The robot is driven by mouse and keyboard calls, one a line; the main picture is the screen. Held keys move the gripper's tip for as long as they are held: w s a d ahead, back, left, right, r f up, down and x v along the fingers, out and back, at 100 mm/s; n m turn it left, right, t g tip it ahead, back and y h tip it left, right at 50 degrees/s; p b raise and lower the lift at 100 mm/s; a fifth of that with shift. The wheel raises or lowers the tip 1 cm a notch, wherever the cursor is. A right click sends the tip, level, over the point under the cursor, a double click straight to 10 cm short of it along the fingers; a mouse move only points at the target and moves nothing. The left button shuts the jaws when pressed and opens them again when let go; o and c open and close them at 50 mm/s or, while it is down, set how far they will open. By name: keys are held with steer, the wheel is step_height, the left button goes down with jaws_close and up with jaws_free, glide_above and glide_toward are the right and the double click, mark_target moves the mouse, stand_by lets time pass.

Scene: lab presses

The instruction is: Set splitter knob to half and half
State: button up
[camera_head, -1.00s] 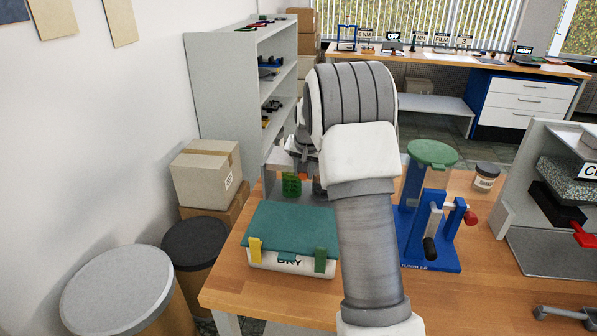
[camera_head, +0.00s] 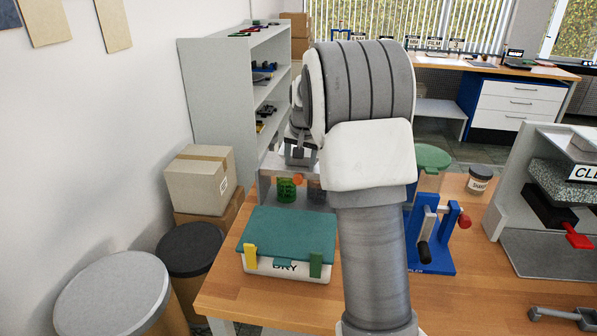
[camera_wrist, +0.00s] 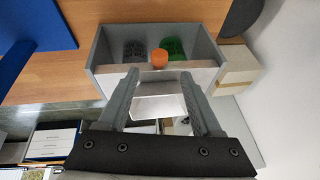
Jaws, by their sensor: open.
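A round orange knob (camera_wrist: 159,58) sits on the pale face of an open-topped grey box (camera_wrist: 97,62) in the wrist view. The orange knob also shows in the head view (camera_head: 298,180). Inside the box are a green ribbed container (camera_wrist: 173,47) and a dark grey one (camera_wrist: 133,49), side by side. My gripper (camera_wrist: 158,75) is open and empty. Its fingertips point toward the knob, one on either side of it in the picture; I cannot tell the distance. In the head view my arm hides part of the box. The knob's setting marks cannot be read.
A white case with a green lid (camera_head: 287,233) stands in front of the box. A blue press (camera_head: 432,252) stands to the right, partly behind my arm. A shelf unit (camera_head: 215,95) and cardboard boxes (camera_head: 200,180) are at the left. Bare table lies at the front.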

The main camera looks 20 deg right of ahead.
steer(key=v, duration=1)
steer(key=s+a+r+n, duration=0.2)
steer(key=s+a, duration=0.3)
steer(key=s, duration=0.3)
steer(key=s+a+r+n, duration=0.2)
steer(key=s+a+r, duration=0.1)
steer(key=s+a, duration=0.4)
steer(key=s+a+f+n, duration=0.1)
steer(key=s+a+f, duration=0.1)
steer(key=s, duration=0.6)
steer(key=s+a+f+n+t+y+p, duration=0.1)
steer(key=s+f, duration=0.3)
steer(key=s, duration=0.5)
steer(key=shift+a+n, duration=0.8)
steer(key=shift+a, duration=0.1)
steer(key=shift+c, duration=0.3)
